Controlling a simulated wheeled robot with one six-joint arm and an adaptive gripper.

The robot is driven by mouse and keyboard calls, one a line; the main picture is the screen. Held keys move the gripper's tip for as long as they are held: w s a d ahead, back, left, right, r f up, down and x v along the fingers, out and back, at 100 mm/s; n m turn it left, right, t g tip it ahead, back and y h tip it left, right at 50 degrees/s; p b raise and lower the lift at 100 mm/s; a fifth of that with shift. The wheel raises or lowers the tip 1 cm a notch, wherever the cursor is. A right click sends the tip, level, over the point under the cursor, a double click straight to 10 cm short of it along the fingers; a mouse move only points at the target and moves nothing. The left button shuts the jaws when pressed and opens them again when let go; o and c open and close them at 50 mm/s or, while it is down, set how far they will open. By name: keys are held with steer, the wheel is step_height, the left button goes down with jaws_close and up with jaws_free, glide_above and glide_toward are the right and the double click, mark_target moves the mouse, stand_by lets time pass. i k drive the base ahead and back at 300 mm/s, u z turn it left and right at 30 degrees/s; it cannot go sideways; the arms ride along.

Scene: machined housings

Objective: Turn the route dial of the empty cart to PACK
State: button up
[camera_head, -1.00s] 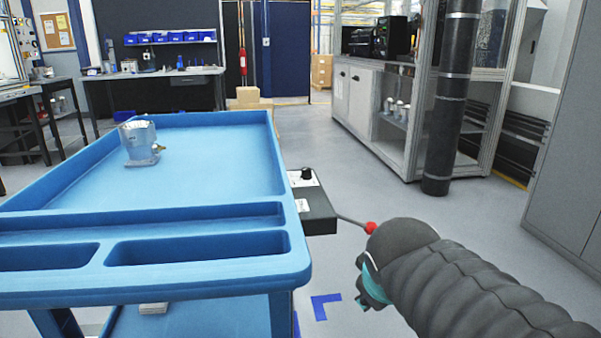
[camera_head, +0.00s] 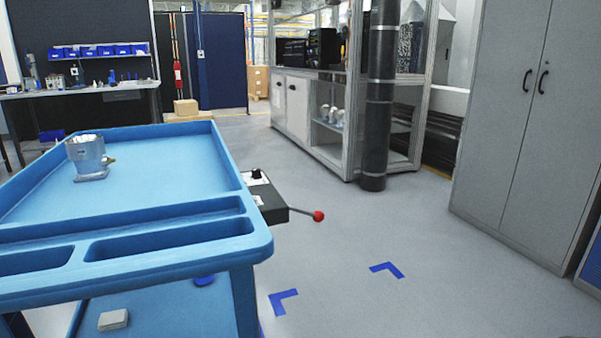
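A blue cart (camera_head: 133,211) stands at the left, close to me. A metal housing (camera_head: 88,158) stands on its top tray, so this cart is not empty on top. A dark control box (camera_head: 270,206) is fixed to the cart's right side. A black dial knob (camera_head: 256,173) sits on a white label on the box's top; the label's text and the pointer's direction are too small to read. A lever with a red ball end (camera_head: 318,216) sticks out to the right from the box. My gripper is out of view. No other cart shows.
A light grey block (camera_head: 113,320) lies on the cart's lower shelf. Blue corner marks (camera_head: 386,270) lie on open floor right of the cart. A grey cabinet (camera_head: 525,130) stands at the right, a glazed enclosure (camera_head: 340,110) behind, a workbench (camera_head: 80,90) at back left.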

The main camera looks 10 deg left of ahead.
mark_target(257, 172)
steer(key=z, duration=0.15)
steer(key=i, duration=1.45)
steer(key=u, duration=0.85)
